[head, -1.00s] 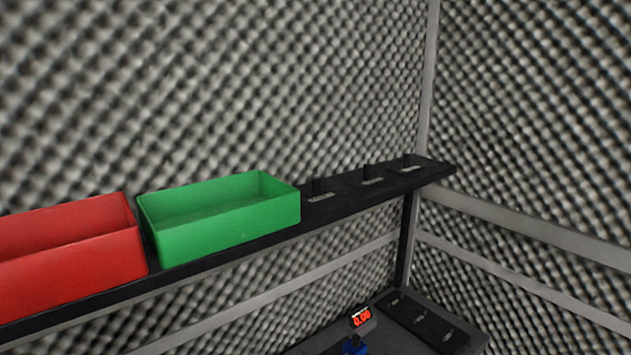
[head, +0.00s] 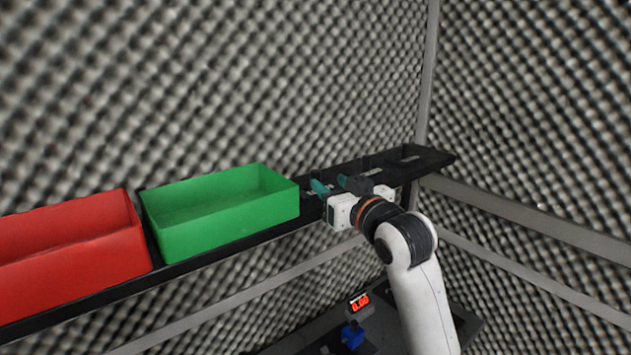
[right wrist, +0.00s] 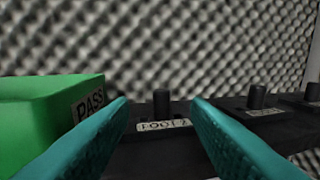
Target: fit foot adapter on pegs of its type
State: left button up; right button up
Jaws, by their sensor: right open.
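My right gripper (head: 345,181) is at the dark shelf, just right of the green bin. Its teal fingers are open and empty. In the right wrist view a short black peg (right wrist: 161,103) stands upright between and beyond the fingertips, and a label (right wrist: 165,125) in front of it seems to read FOOT and a number. A second peg (right wrist: 257,97) stands to its right, and a third (right wrist: 313,92) shows at the edge. I see nothing I can clearly identify as a foot adapter. My left gripper is not in view.
The green bin (head: 222,217), labelled PASS, stands close left of my right gripper. A red bin (head: 70,245) is further left. Foam walls close off the back and right.

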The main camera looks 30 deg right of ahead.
aim_at(318, 173)
jog(key=w, duration=0.3)
jog(key=shift+d+p, duration=0.15)
jog(key=shift+p, duration=0.25)
jog(key=shift+w+r+p, duration=0.1)
jog(key=shift+w+p, duration=0.15)
jog(key=shift+p, duration=0.1)
jog(key=w+p, duration=0.2)
jog(key=w, duration=0.1)
jog(key=shift+w+d, duration=0.15)
jog(key=shift+d, duration=0.2)
jog(key=shift+w+f+p, duration=0.25)
jog(key=shift+w+p, duration=0.05)
jog(key=shift+w, duration=0.25)
grip_shut()
